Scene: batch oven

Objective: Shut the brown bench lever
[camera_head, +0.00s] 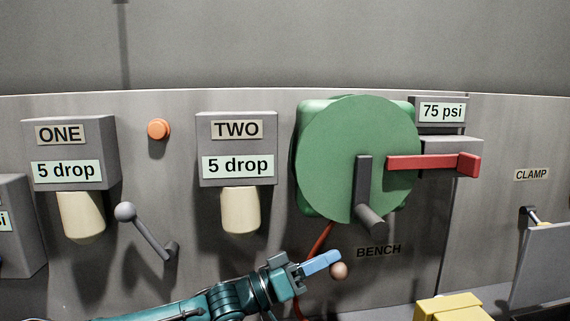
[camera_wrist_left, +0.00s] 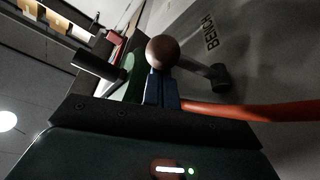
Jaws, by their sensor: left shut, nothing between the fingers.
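The brown bench lever ends in a round brown knob (camera_head: 339,271), just left of and below the BENCH label (camera_head: 379,251) on the grey panel. In the left wrist view the knob (camera_wrist_left: 163,51) sits at the tips of my blue fingers, with its dark rod running right to a pivot on the panel. My left gripper (camera_head: 322,262) is shut with nothing between its fingers. Its fingertips are beside the knob; I cannot tell whether they touch it. Much of the lever's rod is hidden in the head view. My right gripper is not in view.
A green round housing (camera_head: 340,150) with a grey crank handle (camera_head: 366,190) and a red lever (camera_head: 430,162) stands above the knob. A red hose (camera_head: 320,243) hangs behind my gripper. A grey ball-ended lever (camera_head: 145,231) is at left; a yellow block (camera_head: 450,308) is at lower right.

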